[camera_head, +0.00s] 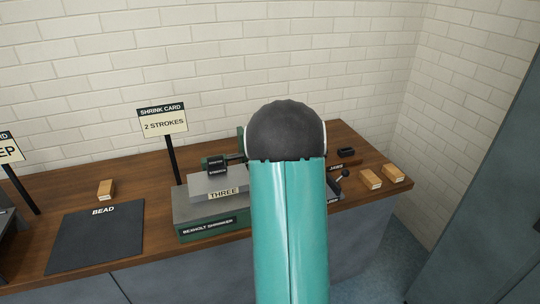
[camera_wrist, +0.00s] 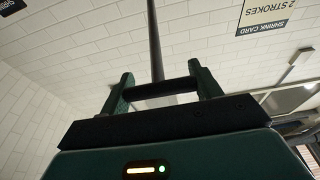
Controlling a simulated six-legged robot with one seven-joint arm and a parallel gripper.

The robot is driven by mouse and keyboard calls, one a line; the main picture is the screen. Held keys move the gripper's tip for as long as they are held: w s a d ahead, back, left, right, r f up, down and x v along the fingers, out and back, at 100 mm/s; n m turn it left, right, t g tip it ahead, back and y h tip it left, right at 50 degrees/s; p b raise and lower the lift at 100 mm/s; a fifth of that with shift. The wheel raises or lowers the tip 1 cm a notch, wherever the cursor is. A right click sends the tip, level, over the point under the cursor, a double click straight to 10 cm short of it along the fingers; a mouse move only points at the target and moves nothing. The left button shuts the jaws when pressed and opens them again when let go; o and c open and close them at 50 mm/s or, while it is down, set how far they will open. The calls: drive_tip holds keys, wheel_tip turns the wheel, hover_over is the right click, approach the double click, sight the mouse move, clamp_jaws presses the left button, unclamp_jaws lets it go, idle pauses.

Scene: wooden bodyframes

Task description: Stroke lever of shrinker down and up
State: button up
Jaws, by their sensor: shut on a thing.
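The green shrinker (camera_head: 185,212), labelled "BEXHOLT SHRINKER", stands on the wooden bench. A grey workpiece (camera_head: 205,184) marked "THREE" lies on top of it. My teal arm hides the right part of the shrinker and my gripper in the head view. In the wrist view, my gripper (camera_wrist: 163,89) has its green fingers on both ends of a dark cross-handle. A dark rod (camera_wrist: 154,40), seemingly the lever, rises from that handle. How far down the lever sits cannot be told.
The shrink card (camera_head: 165,123) reads "2 STROKES" and shows upside down in the wrist view (camera_wrist: 265,16). A black "BEAD" mat (camera_head: 95,240) and a wooden block (camera_head: 106,190) lie left. Small blocks (camera_head: 371,179) lie right. Brick walls stand behind.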

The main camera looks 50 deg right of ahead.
drive_tip(key=shift+s+f, duration=0.1)
drive_tip(key=shift+f, duration=0.3)
drive_tip(key=o, duration=1.4)
drive_tip(key=shift+a, duration=0.1)
